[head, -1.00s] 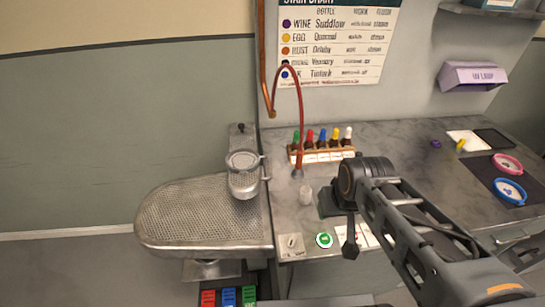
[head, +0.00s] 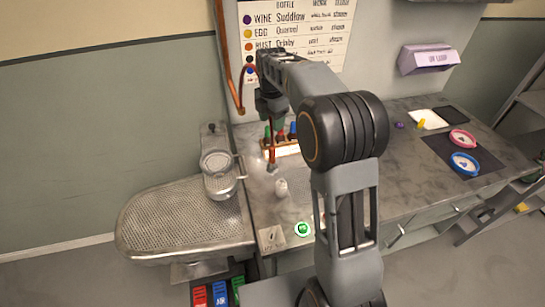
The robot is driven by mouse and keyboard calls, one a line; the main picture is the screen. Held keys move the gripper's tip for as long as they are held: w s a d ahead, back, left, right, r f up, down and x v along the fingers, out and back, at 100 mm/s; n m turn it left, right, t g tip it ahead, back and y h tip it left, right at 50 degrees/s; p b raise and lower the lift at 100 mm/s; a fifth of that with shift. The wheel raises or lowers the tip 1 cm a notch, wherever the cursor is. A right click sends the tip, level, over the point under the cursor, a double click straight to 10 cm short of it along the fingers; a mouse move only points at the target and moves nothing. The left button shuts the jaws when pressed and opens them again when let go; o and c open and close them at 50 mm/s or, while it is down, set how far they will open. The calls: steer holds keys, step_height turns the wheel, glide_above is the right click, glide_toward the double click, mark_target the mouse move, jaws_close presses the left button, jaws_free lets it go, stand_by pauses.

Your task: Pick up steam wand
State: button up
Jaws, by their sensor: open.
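The steam wand (head: 271,166) hangs over the back left of the grey counter, at the end of a red hose. The hose (head: 241,88) comes from a copper pipe on the wall and is partly hidden behind my arm. My gripper (head: 271,117) is open, pointing down above the wand, around the hose's height. The picture does not show clearly whether the hose lies between the fingers or behind them. The wand's lower end shows below the gripper, near a small whitish bottle (head: 281,187).
A rack of coloured dropper bottles (head: 285,150) stands just behind the wand, partly covered by my arm. A green button (head: 303,229) and switch plate (head: 271,239) sit at the counter's front.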

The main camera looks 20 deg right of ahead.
mark_target(272, 144)
step_height(272, 144, down, 13)
steer(key=shift+d+p, duration=0.1)
steer(key=shift+p, duration=0.7)
steer(key=c, duration=1)
jaws_close()
steer(key=shift+r, duration=0.1)
steer(key=shift+r, duration=0.55)
steer(key=s+a+r+b, duration=0.2)
steer(key=s+r+b, duration=0.1)
steer(key=s+r, duration=0.8)
steer(key=s, duration=0.2)
steer(key=shift+s+a+r+b, duration=0.3)
steer(key=shift+s+r+b, duration=0.05)
steer(key=shift+s+r, duration=0.05)
